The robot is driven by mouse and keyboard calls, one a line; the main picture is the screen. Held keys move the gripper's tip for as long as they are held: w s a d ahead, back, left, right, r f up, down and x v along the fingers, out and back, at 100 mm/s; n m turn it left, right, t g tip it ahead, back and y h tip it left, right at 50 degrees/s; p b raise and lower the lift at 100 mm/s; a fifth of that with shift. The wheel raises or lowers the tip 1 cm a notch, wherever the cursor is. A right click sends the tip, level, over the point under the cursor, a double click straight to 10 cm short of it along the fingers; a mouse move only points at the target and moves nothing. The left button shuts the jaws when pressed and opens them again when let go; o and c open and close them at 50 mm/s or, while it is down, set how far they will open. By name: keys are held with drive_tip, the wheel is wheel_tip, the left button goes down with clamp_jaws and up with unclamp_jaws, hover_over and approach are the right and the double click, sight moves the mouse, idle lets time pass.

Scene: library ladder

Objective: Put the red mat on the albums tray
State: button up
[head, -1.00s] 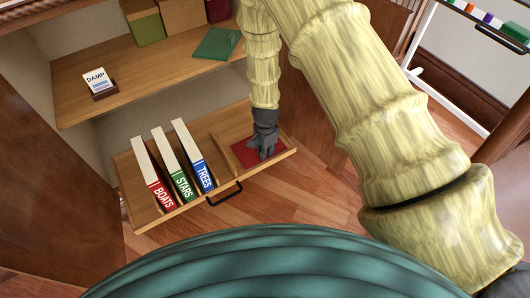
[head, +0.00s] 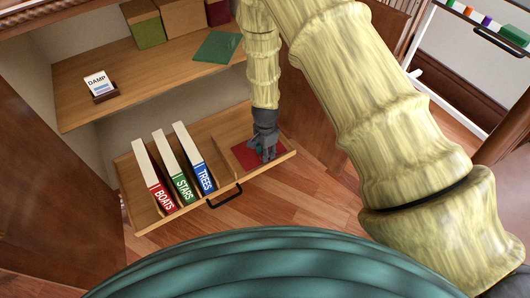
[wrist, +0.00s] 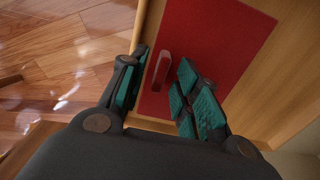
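The red mat (head: 243,157) lies flat in the right-hand compartment of a pull-out tray (head: 150,222). The tray's left part holds albums marked BOATS (head: 159,190), STARS (head: 183,184) and TREES (head: 204,176), so I take it for the albums tray. In the wrist view the mat (wrist: 220,40) has a small raised red tab (wrist: 161,72). My gripper (head: 265,156) is low over the mat, pointing down. Its teal-padded fingers (wrist: 165,82) are apart, one on each side of the tab, with visible gaps. The gripper hides part of the mat in the head view.
The shelf (head: 140,85) above holds a DAMP card in a stand (head: 100,87), a green mat (head: 217,46) and several boxes at the back. A black handle (head: 225,197) is on the tray's front. A whiteboard (head: 465,60) stands at the right.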

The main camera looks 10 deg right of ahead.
wheel_tip(320, 180, up, 11)
drive_tip(key=p, duration=0.4)
drive_tip(key=shift+f, duration=0.15)
drive_tip(key=s+d+f+n+h, duration=0.1)
drive_tip(key=s+d+f+n, duration=0.25)
drive_tip(key=s, duration=0.45)
drive_tip(key=s+d+f+n, duration=0.2)
drive_tip(key=s+d+f, duration=0.3)
drive_tip(key=s, duration=0.2)
drive_tip(key=s+d+f+n+y, duration=0.1)
drive_tip(key=s+n, duration=0.7)
drive_tip(key=s, duration=1.2)
drive_tip(key=shift+s+d+f, duration=0.2)
drive_tip(key=shift+s+f, duration=0.15)
drive_tip(key=shift+f, duration=0.3)
